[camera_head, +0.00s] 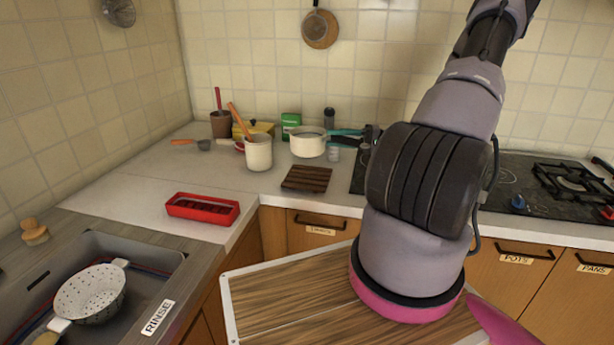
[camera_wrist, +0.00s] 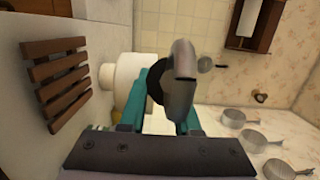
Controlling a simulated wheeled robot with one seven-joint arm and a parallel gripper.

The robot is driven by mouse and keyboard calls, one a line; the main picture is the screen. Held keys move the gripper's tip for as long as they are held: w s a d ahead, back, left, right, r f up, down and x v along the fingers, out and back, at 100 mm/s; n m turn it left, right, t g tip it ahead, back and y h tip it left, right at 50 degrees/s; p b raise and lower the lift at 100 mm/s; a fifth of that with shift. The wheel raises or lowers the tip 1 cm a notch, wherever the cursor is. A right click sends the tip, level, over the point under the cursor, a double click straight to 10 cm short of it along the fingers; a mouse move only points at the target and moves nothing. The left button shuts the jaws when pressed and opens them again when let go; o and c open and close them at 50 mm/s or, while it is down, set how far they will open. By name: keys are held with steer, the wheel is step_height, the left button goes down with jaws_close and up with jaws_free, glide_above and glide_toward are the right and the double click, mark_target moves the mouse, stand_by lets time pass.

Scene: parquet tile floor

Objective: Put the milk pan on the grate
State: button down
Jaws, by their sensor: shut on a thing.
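The milk pan (camera_head: 307,143) is a cream pan at the back of the counter, beside the hob's left edge. My gripper (camera_head: 343,132) reaches it from the right, with teal fingers at its handle side. In the wrist view, my teal fingers (camera_wrist: 163,105) are shut on a grey, curved handle (camera_wrist: 181,75). My arm hides the hob's middle.
A slatted wooden trivet (camera_head: 307,178) and a cream crock (camera_head: 258,153) with utensils stand near the pan. A green box (camera_head: 291,124) and a dark bottle (camera_head: 329,118) are behind. A red tray (camera_head: 202,208) lies left; a white colander (camera_head: 90,293) is in the sink.

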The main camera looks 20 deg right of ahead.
step_height(320, 180, down, 10)
steer(key=shift+r, duration=0.25)
steer(key=c, duration=0.6)
jaws_free()
steer(key=shift+f, duration=0.1)
steer(key=shift+d+f, duration=0.1)
steer(key=shift+f, duration=0.05)
steer(key=v, duration=1)
steer(key=shift+s+d+f, duration=0.1)
steer(key=shift+s+d, duration=0.1)
steer(key=shift+d, duration=0.05)
